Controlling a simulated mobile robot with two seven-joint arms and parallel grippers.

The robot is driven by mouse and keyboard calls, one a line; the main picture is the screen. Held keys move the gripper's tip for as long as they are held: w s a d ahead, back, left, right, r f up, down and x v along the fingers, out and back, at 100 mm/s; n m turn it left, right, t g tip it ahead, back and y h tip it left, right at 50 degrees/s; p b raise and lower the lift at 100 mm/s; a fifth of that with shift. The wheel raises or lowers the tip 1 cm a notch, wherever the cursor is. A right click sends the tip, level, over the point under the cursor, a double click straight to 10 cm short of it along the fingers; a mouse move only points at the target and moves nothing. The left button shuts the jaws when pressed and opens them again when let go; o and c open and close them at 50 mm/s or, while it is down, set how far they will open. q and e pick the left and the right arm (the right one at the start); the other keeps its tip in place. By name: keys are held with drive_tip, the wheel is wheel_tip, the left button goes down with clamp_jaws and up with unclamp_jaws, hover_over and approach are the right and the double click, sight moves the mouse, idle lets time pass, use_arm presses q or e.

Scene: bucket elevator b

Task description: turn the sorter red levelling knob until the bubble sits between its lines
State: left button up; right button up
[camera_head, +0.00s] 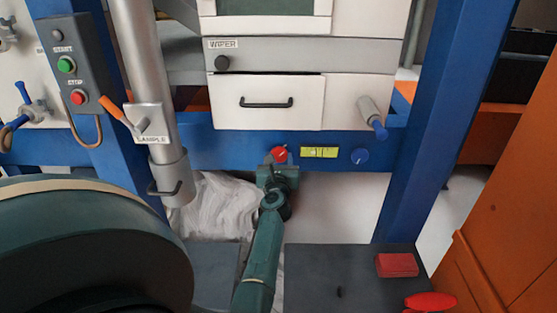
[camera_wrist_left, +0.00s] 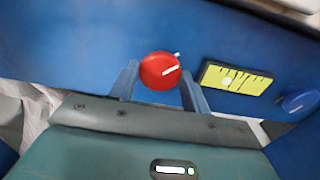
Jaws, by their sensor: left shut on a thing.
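The red levelling knob (camera_head: 280,154) is on the blue crossbeam below the white drawer. It shows in the left wrist view (camera_wrist_left: 160,70) with a white mark pointing right and slightly up. My left gripper (camera_head: 277,168) comes from below, its two fingers (camera_wrist_left: 160,88) on either side of the knob, shut on it. The yellow-green level vial (camera_head: 319,152) is just right of the knob. In the left wrist view the vial (camera_wrist_left: 236,78) shows dark lines and a pale bubble (camera_wrist_left: 227,81) left of its middle. I cannot tell exactly how the bubble lies against the lines. My right gripper is not in view.
A blue knob (camera_head: 360,156) is right of the vial. The white drawer (camera_head: 268,103) is above. A sample pipe (camera_head: 172,170) with an orange lever (camera_head: 115,112) stands at left. A red box (camera_head: 397,265) lies on the dark surface at lower right.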

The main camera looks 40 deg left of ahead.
use_arm(q)
drive_tip(key=shift+m, duration=0.3)
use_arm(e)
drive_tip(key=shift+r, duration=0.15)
use_arm(q)
drive_tip(key=shift+r+m+p, duration=0.1)
drive_tip(key=shift+m+p, duration=0.35)
drive_tip(key=shift+m, duration=0.65)
drive_tip(key=m+p, duration=0.1)
drive_tip(key=m, duration=0.2)
drive_tip(key=shift+m, duration=0.3)
drive_tip(key=m+p, duration=0.1)
drive_tip(key=m, duration=0.2)
drive_tip(key=shift+m+p, duration=0.3)
drive_tip(key=m+p, duration=0.1)
drive_tip(key=m, duration=0.2)
drive_tip(key=shift+m+p, duration=0.3)
drive_tip(key=shift+m, duration=0.3)
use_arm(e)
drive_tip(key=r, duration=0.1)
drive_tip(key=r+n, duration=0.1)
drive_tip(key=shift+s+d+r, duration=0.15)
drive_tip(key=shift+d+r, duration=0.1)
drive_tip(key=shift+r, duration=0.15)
use_arm(q)
drive_tip(key=o, duration=1)
